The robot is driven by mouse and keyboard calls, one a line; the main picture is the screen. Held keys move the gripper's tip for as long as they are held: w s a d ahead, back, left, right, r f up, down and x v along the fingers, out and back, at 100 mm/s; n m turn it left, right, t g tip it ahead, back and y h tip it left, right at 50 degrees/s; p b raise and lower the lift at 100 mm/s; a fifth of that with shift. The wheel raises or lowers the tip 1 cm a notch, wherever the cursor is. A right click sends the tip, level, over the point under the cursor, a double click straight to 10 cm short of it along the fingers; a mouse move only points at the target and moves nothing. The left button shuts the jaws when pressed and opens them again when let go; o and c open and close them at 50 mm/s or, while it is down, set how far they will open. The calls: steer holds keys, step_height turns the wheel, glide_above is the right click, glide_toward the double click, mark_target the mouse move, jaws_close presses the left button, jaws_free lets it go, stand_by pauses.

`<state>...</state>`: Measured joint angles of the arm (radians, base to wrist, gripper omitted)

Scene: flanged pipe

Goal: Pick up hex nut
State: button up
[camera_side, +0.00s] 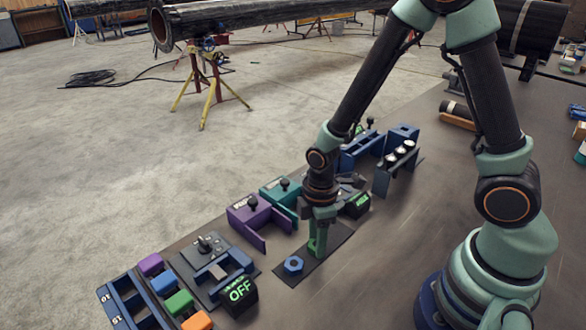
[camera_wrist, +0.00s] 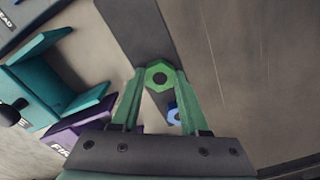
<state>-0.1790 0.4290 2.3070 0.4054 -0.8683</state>
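A green hex nut (camera_wrist: 160,76) sits between my fingertips in the wrist view, and both fingers appear to touch its sides. In the side view my gripper (camera_side: 317,247) points down over the dark mat (camera_side: 339,237); the green nut blends with the green fingers there, and its height above the mat is hard to tell. My gripper (camera_wrist: 160,80) looks shut on this nut. A blue hex nut (camera_side: 293,265) lies at the near-left end of the mat, apart from my gripper. It also shows, small, between the fingers in the wrist view (camera_wrist: 174,114).
A purple holder (camera_side: 247,218) and a teal holder (camera_side: 280,193) stand left of my gripper. A box reading OFF (camera_side: 239,292), a grey fixture (camera_side: 212,262) and coloured blocks (camera_side: 165,284) are at lower left. A blue rack (camera_side: 402,165) stands behind.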

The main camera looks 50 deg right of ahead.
jaws_close()
steer(key=shift+r, duration=0.15)
step_height(320, 180, up, 23)
stand_by(0.6)
steer(key=shift+f, duration=0.2)
steer(key=w+d+f, duration=0.2)
steer(key=d+f, duration=0.3)
steer(key=w+d+f, duration=0.2)
steer(key=d+f, duration=0.4)
steer(key=w+d+f, duration=0.3)
steer(key=d+f, duration=0.2)
steer(key=f, duration=0.1)
steer(key=shift+d+f, duration=0.2)
steer(key=shift+d, duration=0.1)
